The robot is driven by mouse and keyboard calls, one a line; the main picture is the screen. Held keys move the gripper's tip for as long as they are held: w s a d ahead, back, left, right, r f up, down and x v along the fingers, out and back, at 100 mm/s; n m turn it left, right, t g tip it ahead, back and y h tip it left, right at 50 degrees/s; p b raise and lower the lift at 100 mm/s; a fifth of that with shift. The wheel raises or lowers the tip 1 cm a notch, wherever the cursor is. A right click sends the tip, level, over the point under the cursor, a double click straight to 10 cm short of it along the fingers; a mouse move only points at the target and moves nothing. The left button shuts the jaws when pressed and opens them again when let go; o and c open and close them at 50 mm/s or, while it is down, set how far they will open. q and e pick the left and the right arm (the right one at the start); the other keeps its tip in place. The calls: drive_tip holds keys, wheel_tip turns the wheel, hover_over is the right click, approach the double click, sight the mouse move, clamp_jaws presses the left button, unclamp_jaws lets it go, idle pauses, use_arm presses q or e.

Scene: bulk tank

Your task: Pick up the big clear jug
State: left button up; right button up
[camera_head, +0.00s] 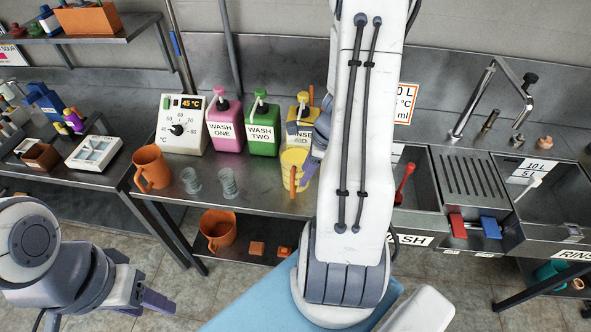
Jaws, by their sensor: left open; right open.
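I see no jug that is plainly big and clear; part of the table is hidden behind my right arm. Two small, greyish see-through cups (229,184) stand upright on the steel table. A yellow jug (291,160) stands to their right. My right gripper (302,155) is open beside the yellow jug, its fingers partly hidden by my arm; I cannot tell whether it touches the jug. My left gripper (104,308) is open and empty at the lower left, in front of the tables and away from the cups.
An orange jug (151,168) stands on the table's left end, another (217,229) on the lower shelf. A dosing box (184,126) and pink (225,129), green (263,130) and yellow (300,112) pump bottles line the back. The sink (418,185) is at right.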

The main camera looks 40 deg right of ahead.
drive_tip(key=shift+b+x, duration=1.5)
drive_tip(key=shift+x, duration=3.6)
drive_tip(key=shift+w+a+r, duration=0.1)
drive_tip(key=shift+a, duration=0.05)
drive_tip(key=shift+c, duration=0.2)
clamp_jaws()
